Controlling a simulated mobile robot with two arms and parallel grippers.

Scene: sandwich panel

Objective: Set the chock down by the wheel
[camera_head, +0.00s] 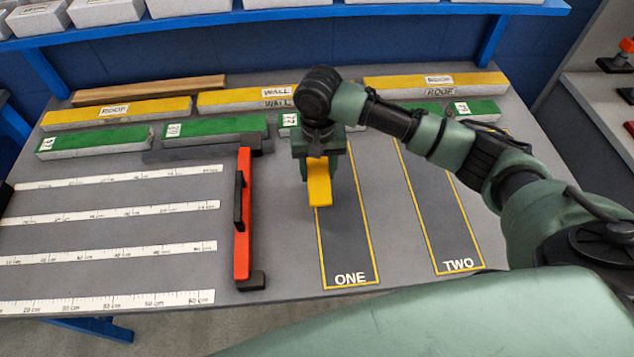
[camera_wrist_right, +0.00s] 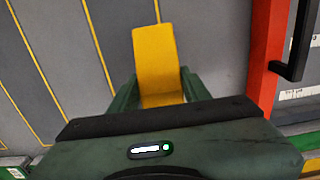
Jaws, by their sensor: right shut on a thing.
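A yellow wedge-like block, which looks like the chock (camera_head: 319,186), is held in my right gripper (camera_head: 318,172) over the grey table, at the left edge of the strip marked ONE. In the right wrist view the chock (camera_wrist_right: 156,50) sticks out between the two green fingers, which are closed on its sides. Whether its far end touches the table is hard to tell. No wheel shows in either view. My left gripper is not in view.
A red bar with a black handle (camera_head: 242,215) lies left of the gripper, near white rulers (camera_head: 110,216). Yellow (camera_head: 117,112) and green panels (camera_head: 95,142) line the back. The strips marked ONE (camera_head: 347,240) and TWO (camera_head: 446,220) are largely bare.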

